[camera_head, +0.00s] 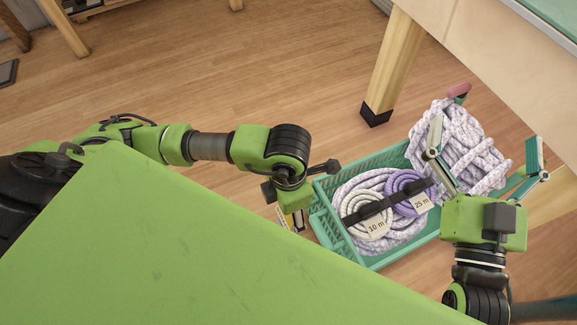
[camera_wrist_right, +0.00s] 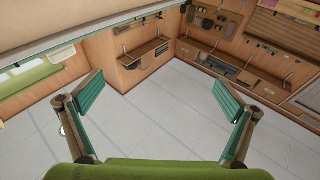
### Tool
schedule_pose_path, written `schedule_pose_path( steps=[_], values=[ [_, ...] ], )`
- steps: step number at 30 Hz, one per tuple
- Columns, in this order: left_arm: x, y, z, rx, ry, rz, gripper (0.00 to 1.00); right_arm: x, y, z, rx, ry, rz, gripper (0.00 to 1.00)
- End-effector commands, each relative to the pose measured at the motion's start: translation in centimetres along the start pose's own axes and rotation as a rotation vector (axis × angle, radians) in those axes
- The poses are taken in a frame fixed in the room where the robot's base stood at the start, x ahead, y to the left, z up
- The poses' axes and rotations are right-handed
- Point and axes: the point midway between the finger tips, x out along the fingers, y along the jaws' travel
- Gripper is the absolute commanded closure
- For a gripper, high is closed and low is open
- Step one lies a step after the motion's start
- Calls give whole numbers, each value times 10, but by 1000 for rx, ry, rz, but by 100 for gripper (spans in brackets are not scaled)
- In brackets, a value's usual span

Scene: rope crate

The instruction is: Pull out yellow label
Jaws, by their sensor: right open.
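A teal crate (camera_head: 332,178) on the floor holds coiled ropes. A white coil (camera_head: 358,198) carries a pale tag reading "10 m" (camera_head: 376,228). A purple coil (camera_head: 403,182) carries a pale tag reading "25 m" (camera_head: 421,204). No clearly yellow label shows on the coils. My right gripper (camera_head: 487,148) is open, its fingers spread over a large white-purple rope bundle (camera_head: 452,132) at the crate's right end; contact cannot be told. The right wrist view shows it empty (camera_wrist_right: 158,98). My left gripper (camera_head: 290,218) points down by the crate's left end, its fingers mostly hidden.
A dark strap (camera_head: 362,214) lies across the coils. A wooden table leg (camera_head: 393,65) with a black foot stands just behind the crate. A tabletop edge (camera_head: 500,55) overhangs at upper right. Open wooden floor (camera_head: 250,75) lies behind and left of the crate.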

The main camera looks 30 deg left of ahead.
Motion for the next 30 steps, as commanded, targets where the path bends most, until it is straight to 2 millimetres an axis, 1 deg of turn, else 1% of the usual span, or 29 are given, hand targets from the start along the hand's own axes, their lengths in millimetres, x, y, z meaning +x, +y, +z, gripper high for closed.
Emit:
schedule_pose_path(
  steps=[30],
  values=[
    [5,0,0,0,0,0,71,-1,-3,-19,5,94,-6,0]
  ],
)
